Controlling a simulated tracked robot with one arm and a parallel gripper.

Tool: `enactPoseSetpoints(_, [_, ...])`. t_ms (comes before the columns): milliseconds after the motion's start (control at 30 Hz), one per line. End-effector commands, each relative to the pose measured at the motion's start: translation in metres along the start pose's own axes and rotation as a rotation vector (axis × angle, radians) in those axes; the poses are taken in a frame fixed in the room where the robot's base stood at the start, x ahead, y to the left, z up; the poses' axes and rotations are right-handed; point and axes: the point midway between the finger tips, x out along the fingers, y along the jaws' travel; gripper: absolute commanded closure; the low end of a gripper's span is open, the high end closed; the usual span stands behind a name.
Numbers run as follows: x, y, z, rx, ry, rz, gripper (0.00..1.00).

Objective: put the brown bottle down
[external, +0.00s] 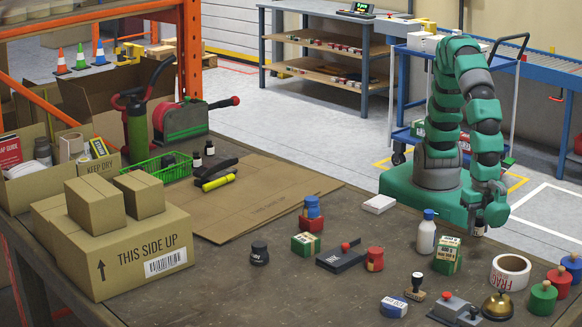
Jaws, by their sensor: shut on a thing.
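My gripper (480,216) is at the right of the table, pointing down, behind the green-and-tan box. It is shut on a small dark bottle (479,230), which I take to be the brown bottle; only a little of it shows below the fingers. From this view I cannot tell whether its base touches the table.
A white spray bottle (426,234) and a green-and-tan box (447,255) stand just left of my gripper. Bare tabletop (330,290) lies left of the stamps.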

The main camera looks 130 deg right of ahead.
Motion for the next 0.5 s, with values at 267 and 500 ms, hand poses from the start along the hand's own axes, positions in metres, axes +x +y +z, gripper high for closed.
enactPoseSetpoints(267, [0.004, 0.005, -0.016, 0.0, 0.001, 0.001, 0.92])
enactPoseSetpoints(500, [0.033, 0.005, -0.016, 0.0, 0.0, 0.0, 0.92])
